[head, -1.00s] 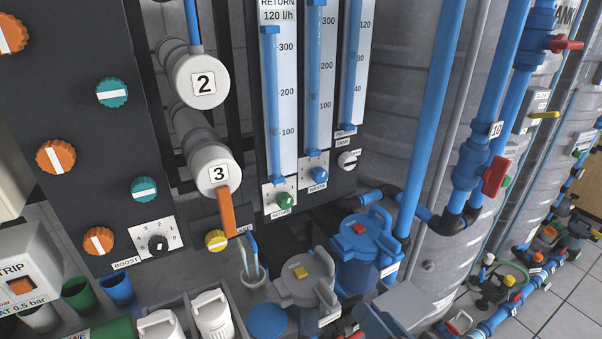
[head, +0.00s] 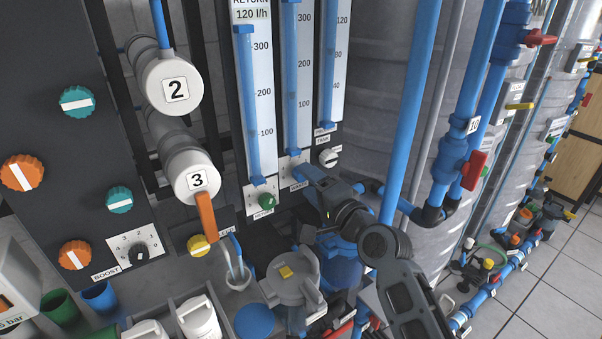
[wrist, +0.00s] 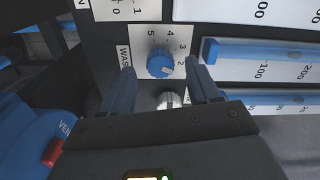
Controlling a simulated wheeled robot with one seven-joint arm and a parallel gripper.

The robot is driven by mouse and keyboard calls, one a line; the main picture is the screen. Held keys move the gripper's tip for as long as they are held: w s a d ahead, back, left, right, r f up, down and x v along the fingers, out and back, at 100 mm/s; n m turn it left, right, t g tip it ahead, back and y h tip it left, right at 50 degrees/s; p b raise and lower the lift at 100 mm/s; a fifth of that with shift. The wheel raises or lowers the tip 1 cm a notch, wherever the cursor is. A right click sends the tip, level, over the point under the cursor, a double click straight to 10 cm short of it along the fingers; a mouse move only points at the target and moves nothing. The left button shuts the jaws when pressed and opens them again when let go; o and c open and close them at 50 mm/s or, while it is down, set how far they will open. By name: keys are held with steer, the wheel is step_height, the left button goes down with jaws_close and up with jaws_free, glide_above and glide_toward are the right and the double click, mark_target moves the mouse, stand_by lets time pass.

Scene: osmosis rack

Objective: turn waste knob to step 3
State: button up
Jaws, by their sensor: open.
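The waste knob (wrist: 160,64) is blue with a white mark and sits on a white numbered plate (wrist: 150,85) in the wrist view. The mark points to the lower right, below the 2; the exact step is hard to read. My gripper (wrist: 160,70) is open, with one blue finger on each side of the knob; I cannot tell whether they touch it.
An orange-handled valve marked 3 (head: 194,178) juts out further left. A vertical blue pipe (head: 408,110) stands close right; grey and blue housings lie below.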

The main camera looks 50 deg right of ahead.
mark_target(303, 178)
steer(key=shift+x, duration=1.75)
steer(key=c, duration=1)
steer(key=shift+c, duration=0.2)
steer(key=shift+n, duration=0.3)
steer(key=n+b, duration=0.3)
steer(key=n, duration=0.1)
steer(key=shift+f, duration=0.2)
steer(key=shift+n+b, duration=1.25)
steer(key=shift+n, duration=0.85)
steer(key=shift+r, duration=0.1)
